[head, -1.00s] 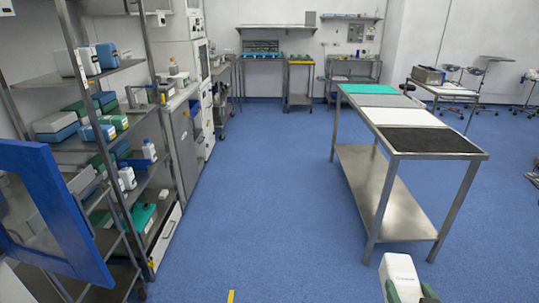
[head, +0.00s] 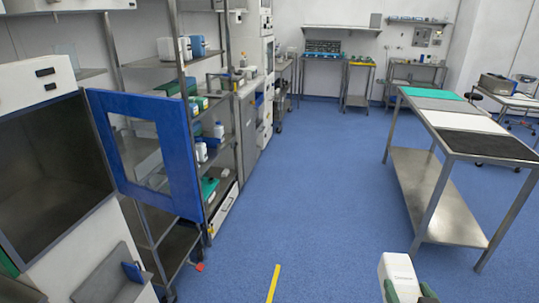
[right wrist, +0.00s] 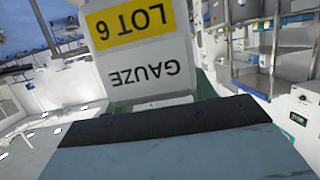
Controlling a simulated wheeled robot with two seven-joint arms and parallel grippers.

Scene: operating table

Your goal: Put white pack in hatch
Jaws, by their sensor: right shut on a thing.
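The white pack (head: 398,272) is in my right gripper (head: 411,293), at the bottom right of the head view. The green fingers are shut on its lower part. In the right wrist view the pack (right wrist: 140,55) shows a yellow "LOT 6" label and the word "GAUZE", upside down. The hatch (head: 50,180) is the dark, open metal-lined compartment at the left of the head view. Its blue framed door (head: 187,160) stands open to the right of the opening. The pack is well apart from the hatch. My left gripper is not in view.
A metal shelf rack (head: 174,90) with boxes and bottles stands behind the door. A small metal holder (head: 110,275) with a blue item is below the hatch. A steel table (head: 430,185) stands at the right. Blue floor (head: 310,180) between is clear.

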